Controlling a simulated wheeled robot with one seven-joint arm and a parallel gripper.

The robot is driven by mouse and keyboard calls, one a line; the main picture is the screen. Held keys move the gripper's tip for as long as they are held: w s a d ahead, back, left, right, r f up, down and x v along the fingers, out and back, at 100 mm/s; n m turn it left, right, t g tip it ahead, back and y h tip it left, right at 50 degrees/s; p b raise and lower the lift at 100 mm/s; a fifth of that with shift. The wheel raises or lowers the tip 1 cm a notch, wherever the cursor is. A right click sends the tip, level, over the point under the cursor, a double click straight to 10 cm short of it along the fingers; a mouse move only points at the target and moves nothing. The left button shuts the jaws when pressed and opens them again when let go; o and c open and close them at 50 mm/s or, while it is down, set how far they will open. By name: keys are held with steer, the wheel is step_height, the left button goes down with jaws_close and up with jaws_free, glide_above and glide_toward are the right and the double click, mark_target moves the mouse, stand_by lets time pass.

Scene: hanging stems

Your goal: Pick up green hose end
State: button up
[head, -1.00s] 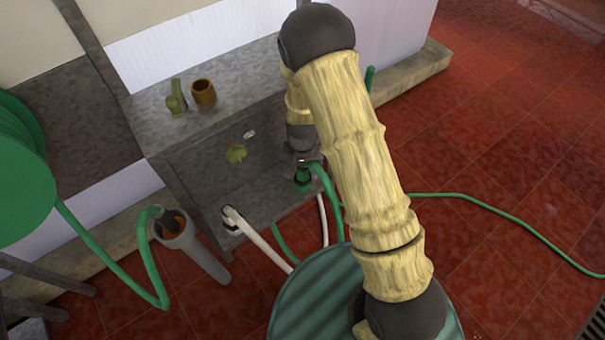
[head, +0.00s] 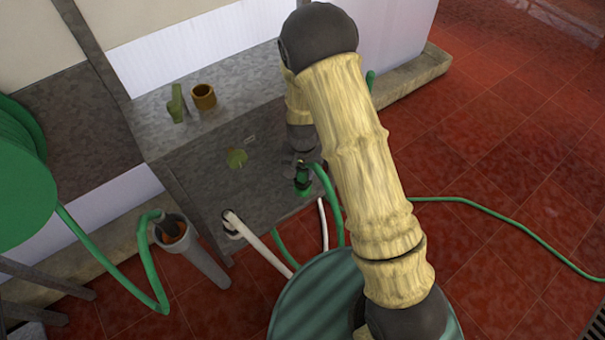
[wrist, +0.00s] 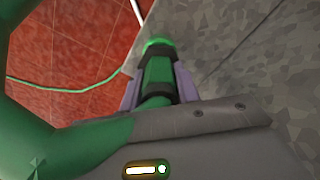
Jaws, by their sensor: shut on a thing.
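The green hose end (wrist: 157,72) lies between the two purple-grey fingers of my gripper (wrist: 158,88) in the wrist view. It has dark bands and a bright green tip pointing away from the wrist. My gripper is shut on it. In the head view the hose end (head: 302,183) hangs beneath my gripper (head: 300,166), in front of the grey cabinet. The green hose (head: 329,190) arches out from there and drops behind my arm. My arm hides part of the gripper and hose in the head view.
A grey cabinet (head: 190,160) stands close behind, with a brown cup (head: 204,96) and green object (head: 177,103) on top. A white hose (head: 262,246) leaves its front. A grey tube (head: 203,259) and green reel (head: 22,175) stand left. Red floor (head: 500,150) is open at right.

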step_height(320, 180, up, 8)
steer(key=shift+r+p, duration=0.1)
steer(key=shift+p, duration=0.5)
steer(key=w+d+f+n, duration=0.2)
steer(key=w+d, duration=0.2)
steer(key=d, duration=0.9)
steer(key=shift+d, duration=0.3)
steer(key=shift+w+d, duration=0.15)
steer(key=shift+w, duration=0.05)
